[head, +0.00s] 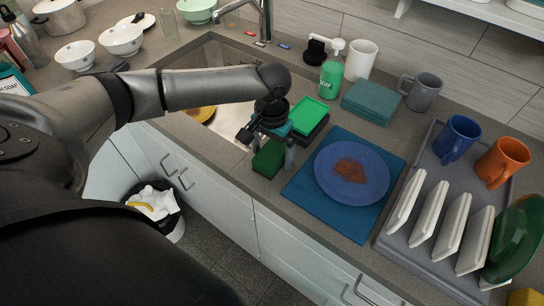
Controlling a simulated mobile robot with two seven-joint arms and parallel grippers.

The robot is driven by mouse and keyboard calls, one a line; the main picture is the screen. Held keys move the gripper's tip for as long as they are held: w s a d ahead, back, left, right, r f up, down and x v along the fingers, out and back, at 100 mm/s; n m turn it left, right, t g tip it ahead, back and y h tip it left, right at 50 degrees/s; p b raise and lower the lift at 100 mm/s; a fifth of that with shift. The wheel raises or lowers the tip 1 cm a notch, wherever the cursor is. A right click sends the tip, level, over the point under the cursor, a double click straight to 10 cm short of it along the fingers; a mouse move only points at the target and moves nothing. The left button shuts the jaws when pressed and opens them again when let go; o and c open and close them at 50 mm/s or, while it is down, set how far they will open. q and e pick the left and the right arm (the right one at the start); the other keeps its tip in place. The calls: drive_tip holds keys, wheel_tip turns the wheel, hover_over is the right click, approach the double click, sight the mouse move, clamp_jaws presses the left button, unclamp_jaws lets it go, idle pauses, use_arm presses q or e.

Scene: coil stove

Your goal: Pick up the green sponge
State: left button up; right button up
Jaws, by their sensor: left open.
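A dark green sponge-like block (267,161) sits on the counter near its front edge, left of the blue mat. My left gripper (272,150) is open right above and around it, with one finger at its left and one at its right. I cannot tell whether the fingers touch it. A brighter green flat pad (309,115) lies on a black holder just behind the gripper. My right gripper is not in view.
A blue plate (352,174) with a brown stain lies on a blue mat (317,202). A dish rack (397,242) with white plates and mugs stands at right. The sink (196,60) is behind my arm. A green soap bottle (331,77) and folded teal cloths (370,100) stand behind.

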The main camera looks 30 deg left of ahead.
sight(272, 151)
use_arm(q)
drive_tip(key=shift+c, duration=0.2)
drive_tip(key=c, duration=1.3)
drive_tip(key=shift+o, duration=0.2)
drive_tip(key=shift+r, duration=0.1)
wheel_tip(272, 151, up, 20)
drive_tip(key=p, duration=0.3)
